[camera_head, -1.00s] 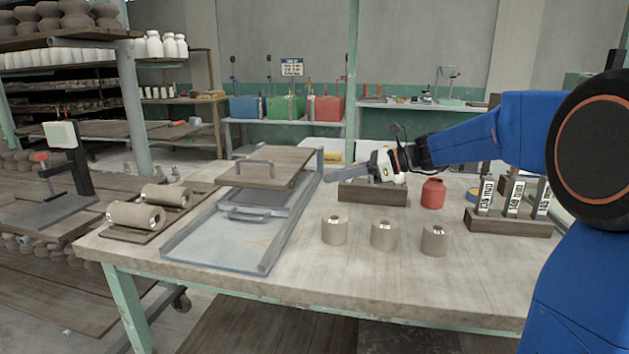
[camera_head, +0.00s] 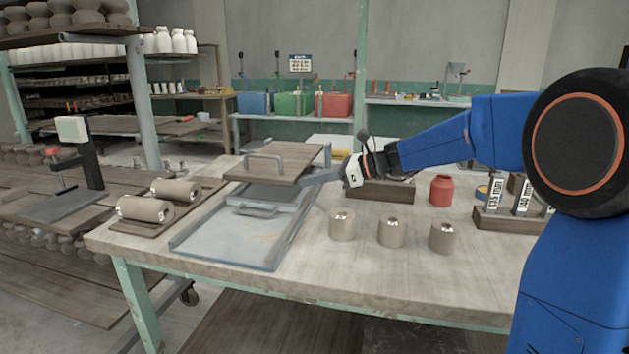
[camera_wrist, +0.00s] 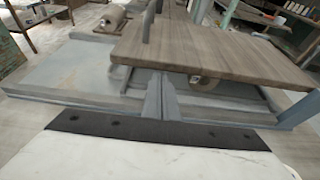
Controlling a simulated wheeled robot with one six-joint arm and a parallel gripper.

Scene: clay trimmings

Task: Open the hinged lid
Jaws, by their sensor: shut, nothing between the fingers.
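A brown wooden lid (camera_head: 290,153) with a grey bar handle (camera_head: 265,158) lies roughly level over the back part of a long grey metal tray (camera_head: 205,243). In the wrist view the wooden lid (camera_wrist: 215,52) fills the upper right, with a gap under its near edge. My gripper (camera_head: 303,182) is shut and empty, reaching in from the right at the lid's near right edge. In the wrist view its fingers (camera_wrist: 158,88) point forward at that edge, low by the gap. I cannot tell whether they touch the lid. The hinge is not clearly visible.
Several clay cylinders (camera_head: 342,225) stand right of the tray, with a dark wooden block (camera_head: 380,191) and a red jar (camera_head: 441,190) behind. Clay rolls (camera_head: 146,209) lie left. The front tabletop is clear.

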